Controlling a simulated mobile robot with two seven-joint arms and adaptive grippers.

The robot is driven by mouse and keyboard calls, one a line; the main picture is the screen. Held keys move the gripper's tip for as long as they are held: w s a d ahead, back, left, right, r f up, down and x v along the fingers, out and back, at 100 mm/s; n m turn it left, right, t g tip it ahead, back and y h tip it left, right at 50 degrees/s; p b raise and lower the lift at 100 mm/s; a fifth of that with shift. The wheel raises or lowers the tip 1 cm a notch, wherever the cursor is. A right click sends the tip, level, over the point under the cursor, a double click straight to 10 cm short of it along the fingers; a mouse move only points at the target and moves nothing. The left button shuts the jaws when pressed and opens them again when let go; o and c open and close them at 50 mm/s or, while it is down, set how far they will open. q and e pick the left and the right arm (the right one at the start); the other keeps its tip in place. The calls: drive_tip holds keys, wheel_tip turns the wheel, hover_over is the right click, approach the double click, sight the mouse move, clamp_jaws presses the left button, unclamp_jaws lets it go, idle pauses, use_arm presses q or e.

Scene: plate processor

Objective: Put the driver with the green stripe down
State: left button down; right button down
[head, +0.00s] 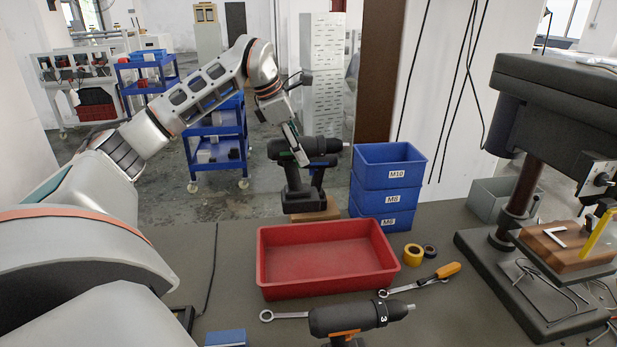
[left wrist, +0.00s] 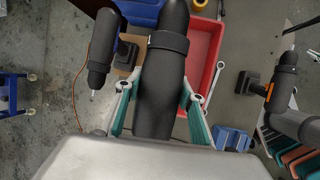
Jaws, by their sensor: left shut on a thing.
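My left gripper (head: 297,152) is shut on a black driver (head: 283,150) behind the red tray. A small patch of green shows on this driver beside the fingers; the fingers themselves are teal. The driver is upright, its handle and battery foot (head: 300,203) pointing down. In the left wrist view the held driver's dark body (left wrist: 160,85) lies between the two fingers (left wrist: 158,95). I cannot tell whether its foot touches anything. A second black driver, with blue on it (head: 318,178), stands close behind; it also shows in the left wrist view (left wrist: 101,48).
A wooden block (head: 328,211) lies under the drivers. Stacked blue bins (head: 389,176) stand to the right. An empty red tray (head: 270,277), an orange-marked driver (head: 340,318), wrenches and tape rolls (head: 412,254) are nearer. A drill press (head: 515,200) stands far right. The left bench area is mostly clear.

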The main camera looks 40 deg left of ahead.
sight(300, 209)
use_arm(q)
wheel_tip(300, 209, down, 14)
drive_tip(key=shift+w+f+b, duration=0.1)
drive_tip(key=shift+b, duration=1.15)
drive_tip(key=shift+f, duration=2.35)
drive_tip(key=c, duration=1.5)
unclamp_jaws()
drive_tip(key=shift+f, duration=0.2)
drive_tip(key=shift+o, duration=1)
drive_tip(key=shift+r, duration=0.15)
